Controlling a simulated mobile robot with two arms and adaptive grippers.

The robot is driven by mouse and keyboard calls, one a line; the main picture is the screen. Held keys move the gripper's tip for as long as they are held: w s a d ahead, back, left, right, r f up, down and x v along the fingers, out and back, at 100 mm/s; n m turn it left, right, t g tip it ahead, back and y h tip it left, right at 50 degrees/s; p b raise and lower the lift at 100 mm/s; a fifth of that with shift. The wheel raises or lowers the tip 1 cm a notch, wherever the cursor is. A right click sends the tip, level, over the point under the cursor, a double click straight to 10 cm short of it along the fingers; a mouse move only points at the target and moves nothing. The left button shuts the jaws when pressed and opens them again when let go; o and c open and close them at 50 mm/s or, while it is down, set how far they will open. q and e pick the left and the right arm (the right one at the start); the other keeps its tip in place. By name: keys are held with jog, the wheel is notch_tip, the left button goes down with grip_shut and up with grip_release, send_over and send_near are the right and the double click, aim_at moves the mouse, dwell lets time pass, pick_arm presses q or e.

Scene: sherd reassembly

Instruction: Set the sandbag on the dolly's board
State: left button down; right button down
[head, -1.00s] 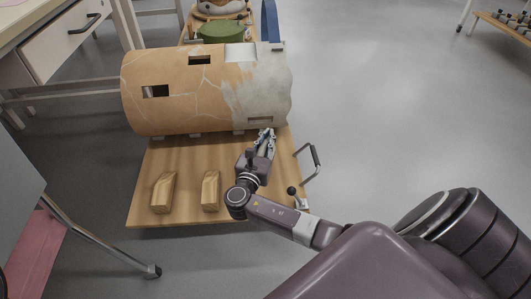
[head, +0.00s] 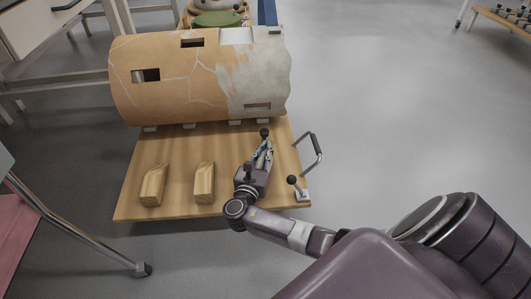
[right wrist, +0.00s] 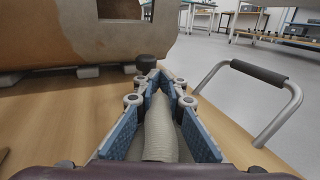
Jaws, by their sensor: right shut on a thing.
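My right gripper (head: 262,152) is low over the right part of the dolly's board (head: 228,148). Its blue-padded fingers, also in the right wrist view (right wrist: 160,82), are shut on a pale grey, ribbed, elongated thing, which I take to be the sandbag (right wrist: 160,130). The sandbag lies lengthwise between the pads. In the head view the gripper mostly hides it. I cannot tell whether it touches the board. My left gripper is not in view.
A large cracked clay cylinder (head: 165,90) lies on supports across the board's far part. Two wooden blocks (head: 154,184) (head: 204,182) stand at the near left. A handle (head: 314,150) and black-knobbed lever (head: 293,181) are at the right edge. A black knob (right wrist: 146,62) is beyond the fingertips.

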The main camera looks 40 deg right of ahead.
dwell(0.3)
jog(key=c, duration=2)
grip_release()
jog(key=shift+f, duration=0.1)
